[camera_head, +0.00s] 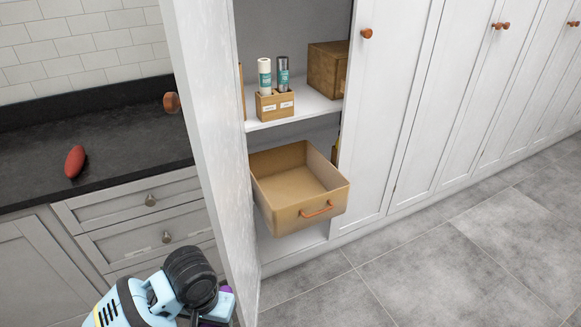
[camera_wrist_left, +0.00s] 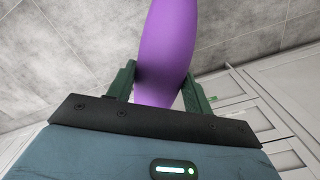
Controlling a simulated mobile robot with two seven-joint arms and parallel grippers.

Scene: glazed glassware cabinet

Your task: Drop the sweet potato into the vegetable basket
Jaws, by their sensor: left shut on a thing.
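A smooth, elongated purple vegetable (camera_wrist_left: 165,45), apparently the sweet potato, is held between the two green fingers of my left gripper (camera_wrist_left: 160,82). A sliver of it shows in the head view (camera_head: 211,323) at the bottom edge, beside my blue left wrist. The tan, open-topped pull-out basket (camera_head: 329,201) with a copper handle stands out of the open cabinet, below the shelf, and looks empty. My left gripper is low and left of the basket, on the near side of the open white door. My right gripper is not in view.
The open cabinet door (camera_head: 217,140) stands between my left arm and the basket. A red elongated vegetable (camera_head: 75,161) lies on the dark counter (camera_head: 125,130). The shelf above holds a wooden holder (camera_head: 275,106) with two bottles and a brown box (camera_head: 326,70). The floor at right is clear.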

